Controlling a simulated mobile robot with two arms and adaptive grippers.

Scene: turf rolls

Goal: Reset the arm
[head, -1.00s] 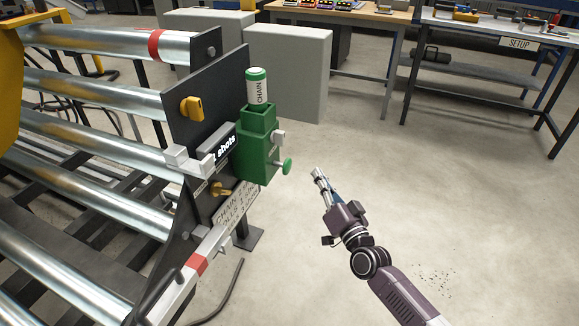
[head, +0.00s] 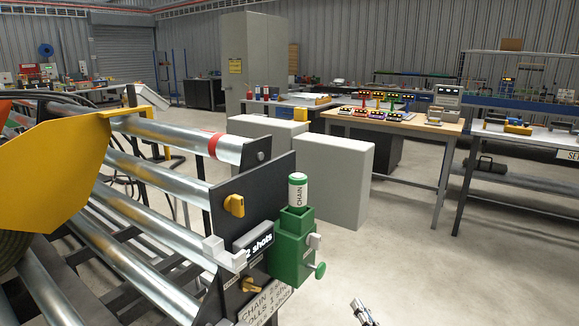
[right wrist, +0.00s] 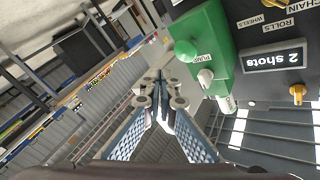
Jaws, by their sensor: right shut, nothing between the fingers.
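My right gripper (head: 363,312) shows only its tip at the bottom edge of the head view. In the right wrist view the right gripper (right wrist: 160,80) has its fingers together, with nothing between them. It is apart from the green pump box (head: 293,248), which is to its left in the head view. The pump box also shows in the right wrist view (right wrist: 207,42), with a round green knob (right wrist: 186,50) labelled PUMP. A white CHAIN bottle (head: 298,190) with a green cap stands upright in the box. My left gripper is not in view.
The roller machine (head: 160,185) with its dark end plate (head: 262,180) fills the left. A display (head: 258,246) reads "2 shots". Grey cabinets (head: 335,180) stand behind it. A wooden-topped bench (head: 400,121) is at the back. Bare floor (head: 430,270) is clear on the right.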

